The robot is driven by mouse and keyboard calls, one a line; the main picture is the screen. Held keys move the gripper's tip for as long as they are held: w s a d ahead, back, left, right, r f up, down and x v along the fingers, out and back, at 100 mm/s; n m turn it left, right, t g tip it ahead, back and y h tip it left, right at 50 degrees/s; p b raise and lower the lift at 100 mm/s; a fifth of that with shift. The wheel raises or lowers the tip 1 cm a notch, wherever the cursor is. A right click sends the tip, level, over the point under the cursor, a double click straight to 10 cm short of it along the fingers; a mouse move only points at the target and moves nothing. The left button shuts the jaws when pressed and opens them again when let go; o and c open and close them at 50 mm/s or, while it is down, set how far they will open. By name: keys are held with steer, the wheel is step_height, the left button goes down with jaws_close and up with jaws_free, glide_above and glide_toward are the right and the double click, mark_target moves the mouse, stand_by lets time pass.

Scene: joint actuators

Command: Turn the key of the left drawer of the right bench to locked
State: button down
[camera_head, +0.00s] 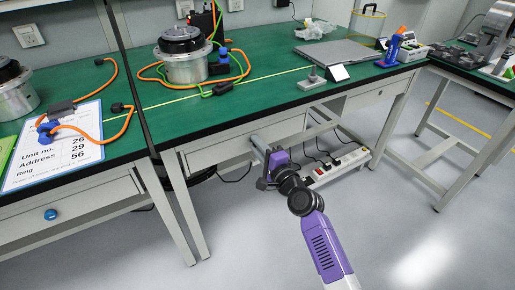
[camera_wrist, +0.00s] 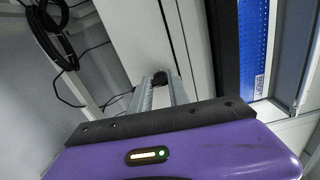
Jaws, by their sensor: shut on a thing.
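The left drawer (camera_head: 215,153) of the right bench (camera_head: 262,108) has a pale front under the green top and looks closed. My gripper (camera_head: 259,146) reaches up to the right part of this drawer front. In the wrist view the two grey fingers of my gripper (camera_wrist: 161,84) point at the pale drawer front (camera_wrist: 125,40). They are shut on a small dark thing, the key (camera_wrist: 160,76), at the drawer face. The fingers hide most of the key, and I cannot tell how far it is turned. In the head view the key is hidden.
A white power strip (camera_head: 336,165) with plugs and cables hangs under the bench, just right of my wrist. A second drawer (camera_head: 370,92) sits further right. Bench legs (camera_head: 180,205) stand to the left. The floor in front is clear.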

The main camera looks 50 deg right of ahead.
steer(key=shift+n, duration=0.6)
steer(key=c, duration=1.2)
jaws_free()
steer(key=shift+c, duration=0.2)
steer(key=v, duration=0.7)
steer(key=shift+s, duration=0.4)
steer(key=shift+a, duration=0.15)
